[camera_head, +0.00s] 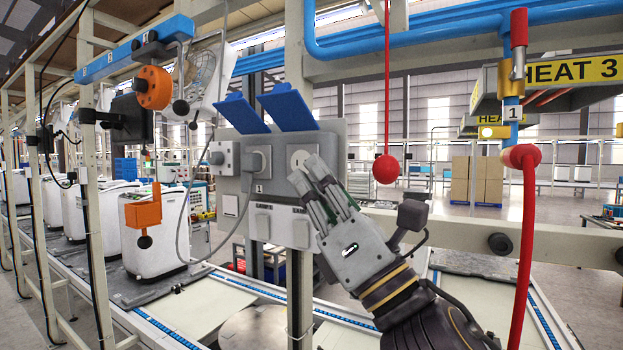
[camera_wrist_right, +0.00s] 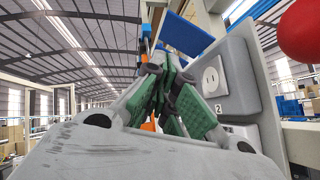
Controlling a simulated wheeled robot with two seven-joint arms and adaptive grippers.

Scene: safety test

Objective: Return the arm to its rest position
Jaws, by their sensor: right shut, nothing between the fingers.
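My right gripper (camera_head: 325,190) comes in from the lower right in the head view. Its fingers are shut and empty, in front of the grey socket panel (camera_head: 268,190). In the right wrist view the green-padded fingers (camera_wrist_right: 165,95) are together beside the panel's socket 2 (camera_wrist_right: 211,80). In that view the socket is empty and its blue lid (camera_wrist_right: 187,37) is raised. Whether the fingertips touch the panel I cannot tell. My left gripper is not in view.
A plug (camera_head: 258,160) with a grey cable sits in socket 1. A red ball (camera_head: 386,169) hangs on a red cord right of the gripper. Steel posts (camera_head: 300,80) and a beam (camera_head: 470,235) stand close by. White machines (camera_head: 152,230) line the conveyor at left.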

